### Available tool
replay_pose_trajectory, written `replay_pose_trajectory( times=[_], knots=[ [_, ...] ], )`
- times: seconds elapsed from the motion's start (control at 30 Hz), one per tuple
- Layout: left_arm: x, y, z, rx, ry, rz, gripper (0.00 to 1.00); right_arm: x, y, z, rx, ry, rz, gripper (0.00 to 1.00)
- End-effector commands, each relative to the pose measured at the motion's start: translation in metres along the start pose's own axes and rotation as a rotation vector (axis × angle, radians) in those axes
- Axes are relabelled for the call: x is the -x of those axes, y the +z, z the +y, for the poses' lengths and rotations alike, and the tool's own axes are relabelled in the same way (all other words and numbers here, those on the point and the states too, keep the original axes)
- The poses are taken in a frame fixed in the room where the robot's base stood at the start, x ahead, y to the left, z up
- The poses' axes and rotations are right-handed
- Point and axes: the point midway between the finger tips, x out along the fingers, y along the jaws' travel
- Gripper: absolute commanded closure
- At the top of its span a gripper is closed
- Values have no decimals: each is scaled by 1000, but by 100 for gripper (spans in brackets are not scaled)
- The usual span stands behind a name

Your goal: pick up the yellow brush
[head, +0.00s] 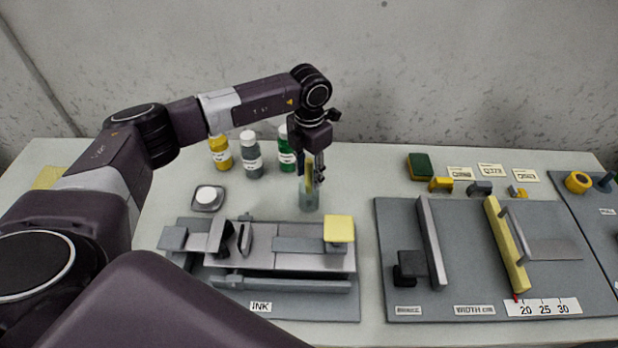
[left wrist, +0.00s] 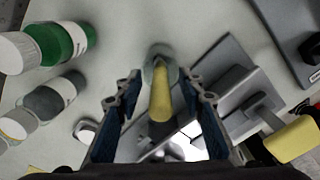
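The yellow brush (head: 309,180) stands upright in a small clear cup (head: 309,201) at the back middle of the table. My left gripper (head: 313,172) points down over the cup, with its fingers at the brush handle. In the left wrist view the yellow handle (left wrist: 160,100) lies between the two fingers, with a visible gap on each side. The left gripper is open. The brush's lower end is inside the cup (left wrist: 150,72) and is hard to make out. My right gripper is not in view.
Yellow (head: 220,153), grey (head: 251,155) and green (head: 286,150) bottles stand close behind and left of the cup. A grey ink fixture (head: 300,262) lies in front. A grey board (head: 400,290) with tools lies to the right. Some table right of the cup is clear.

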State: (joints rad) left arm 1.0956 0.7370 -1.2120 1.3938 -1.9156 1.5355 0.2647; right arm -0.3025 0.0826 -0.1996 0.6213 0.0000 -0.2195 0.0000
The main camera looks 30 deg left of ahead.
Motion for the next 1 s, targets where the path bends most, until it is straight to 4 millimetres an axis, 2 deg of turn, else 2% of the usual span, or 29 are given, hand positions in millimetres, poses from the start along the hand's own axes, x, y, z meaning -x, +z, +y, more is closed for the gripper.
replay_pose_trajectory(
  times=[0.27, 0.6, 1.0],
  knots=[
    [-6, 0, 0, 0, 0, 0, 64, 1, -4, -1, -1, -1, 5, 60],
    [-5, 0, 0, 0, 0, 0, 99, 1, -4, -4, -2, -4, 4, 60],
    [-1, 1, 0, 0, 0, -2, 100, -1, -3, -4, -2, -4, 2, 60]
  ],
)
